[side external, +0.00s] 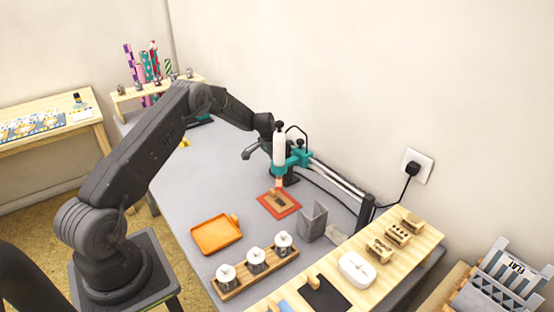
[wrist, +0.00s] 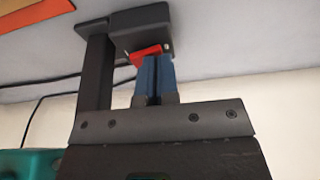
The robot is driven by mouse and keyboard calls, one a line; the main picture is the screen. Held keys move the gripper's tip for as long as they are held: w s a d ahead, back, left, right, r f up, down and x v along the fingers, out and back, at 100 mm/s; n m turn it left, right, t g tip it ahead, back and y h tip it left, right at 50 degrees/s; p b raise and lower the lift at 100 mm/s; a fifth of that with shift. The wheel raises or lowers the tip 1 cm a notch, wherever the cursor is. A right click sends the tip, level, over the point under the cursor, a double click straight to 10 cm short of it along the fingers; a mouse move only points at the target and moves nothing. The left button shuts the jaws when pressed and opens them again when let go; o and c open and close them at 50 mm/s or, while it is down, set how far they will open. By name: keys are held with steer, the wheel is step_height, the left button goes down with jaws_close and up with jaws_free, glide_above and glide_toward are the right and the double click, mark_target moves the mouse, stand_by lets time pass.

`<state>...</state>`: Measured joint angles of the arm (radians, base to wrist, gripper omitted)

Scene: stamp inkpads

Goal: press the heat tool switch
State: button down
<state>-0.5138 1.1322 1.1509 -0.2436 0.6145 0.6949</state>
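The heat tool (side external: 280,148) is a white upright cylinder in a teal clamp above a red-orange mat (side external: 292,208). Part of the teal clamp shows at the lower left of the wrist view (wrist: 25,162). The switch (wrist: 147,51) is a small red rocker on a dark grey housing (wrist: 140,22) in the wrist view. My gripper (wrist: 155,60) shows there with its two blue fingers side by side, shut and empty. Its tips overlap the switch's lower right part; I cannot tell whether they touch it. The heat tool and clamp hide the fingertips and switch in the side view.
A dark post (wrist: 95,75) stands left of the fingers in the wrist view. An orange tray (side external: 216,235), a wooden rack of jars (side external: 226,291) and a grey bracket (side external: 313,222) are on the table. Metal rails (side external: 337,180) run near the wall.

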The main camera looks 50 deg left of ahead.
steer(key=shift+s+d+f, duration=0.1)
steer(key=shift+d+f, duration=0.05)
steer(key=shift+d, duration=0.35)
steer(key=shift+s+d+f, duration=0.1)
steer(key=shift+d+f, duration=0.05)
steer(key=shift+d, duration=0.35)
steer(key=a+v, duration=0.1)
steer(key=v, duration=0.7)
steer(key=shift+a+r, duration=0.2)
steer(key=shift+r, duration=0.15)
